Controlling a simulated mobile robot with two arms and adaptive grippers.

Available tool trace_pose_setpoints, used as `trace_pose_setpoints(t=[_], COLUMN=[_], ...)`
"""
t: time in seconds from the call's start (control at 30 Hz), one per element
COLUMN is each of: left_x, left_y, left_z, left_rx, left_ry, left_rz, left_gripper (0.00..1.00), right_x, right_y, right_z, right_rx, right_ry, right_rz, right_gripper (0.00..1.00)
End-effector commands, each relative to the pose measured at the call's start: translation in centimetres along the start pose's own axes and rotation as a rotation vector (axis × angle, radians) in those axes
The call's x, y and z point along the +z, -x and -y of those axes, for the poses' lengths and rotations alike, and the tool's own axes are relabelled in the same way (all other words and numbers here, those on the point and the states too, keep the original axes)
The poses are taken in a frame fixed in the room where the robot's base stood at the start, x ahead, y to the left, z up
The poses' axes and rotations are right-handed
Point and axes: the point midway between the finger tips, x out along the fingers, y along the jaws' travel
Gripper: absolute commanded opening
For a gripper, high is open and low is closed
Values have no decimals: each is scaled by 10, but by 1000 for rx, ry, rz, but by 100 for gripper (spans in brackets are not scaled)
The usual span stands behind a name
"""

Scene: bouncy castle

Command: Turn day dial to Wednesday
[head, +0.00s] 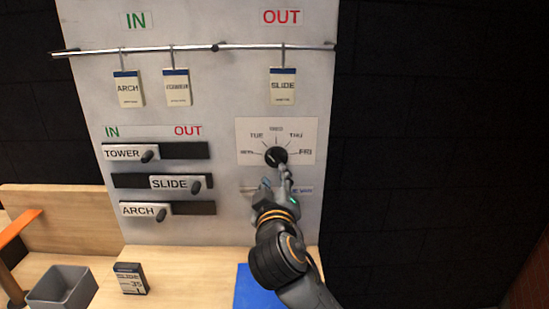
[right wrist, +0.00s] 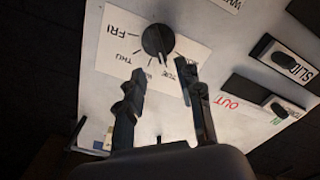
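The day dial is a round black knob (head: 276,156) on a white card (head: 246,128) fixed to the grey panel. Day labels arc above it, with TUE at upper left, a small middle label, THU at upper right and FRI at right. In the right wrist view the knob (right wrist: 157,40) has a pale pointer mark directed between THU and TUE; the exact setting is hard to tell. My right gripper (head: 275,179) is just below the knob. In the right wrist view its two fingers (right wrist: 162,82) are spread, with nothing between them. My left gripper is out of view.
Sliders labelled TOWER (head: 122,153), SLIDE (head: 170,184) and ARCH (head: 138,210) are left of the dial. Tags hang from a rail (head: 190,48) above. A grey bin (head: 62,288), a small SLIDE block (head: 130,279) and a blue item (head: 246,288) are on the wooden table below.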

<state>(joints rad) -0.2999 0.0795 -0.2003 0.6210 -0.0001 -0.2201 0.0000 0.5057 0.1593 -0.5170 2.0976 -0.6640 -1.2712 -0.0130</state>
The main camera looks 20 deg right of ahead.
Motion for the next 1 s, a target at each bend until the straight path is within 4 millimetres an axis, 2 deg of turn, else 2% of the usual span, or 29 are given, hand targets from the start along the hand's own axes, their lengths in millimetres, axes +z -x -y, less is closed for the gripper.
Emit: trace_pose_setpoints(t=[0.03, 0.2, 0.43, 0.6, 0.9, 0.97, 1.0], left_x=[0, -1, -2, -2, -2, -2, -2], left_y=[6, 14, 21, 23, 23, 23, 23], left_z=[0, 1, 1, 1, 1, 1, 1], left_rx=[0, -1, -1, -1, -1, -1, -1], left_ry=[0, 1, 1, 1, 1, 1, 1], left_rz=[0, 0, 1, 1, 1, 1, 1], left_gripper=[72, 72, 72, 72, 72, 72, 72], right_x=[-1, -1, 0, 0, 1, 1, 1], right_y=[-12, -48, -82, -92, -94, -94, -94], right_z=[-4, -3, -2, -1, 0, 0, 0], right_rx=[4, 2, 1, 0, 0, 0, 0], right_ry=[4, 2, 0, -1, -2, -2, -2], right_rz=[4, 3, 4, 2, 2, 2, 2], right_gripper=[36, 36, 36, 36, 36, 26, 18])
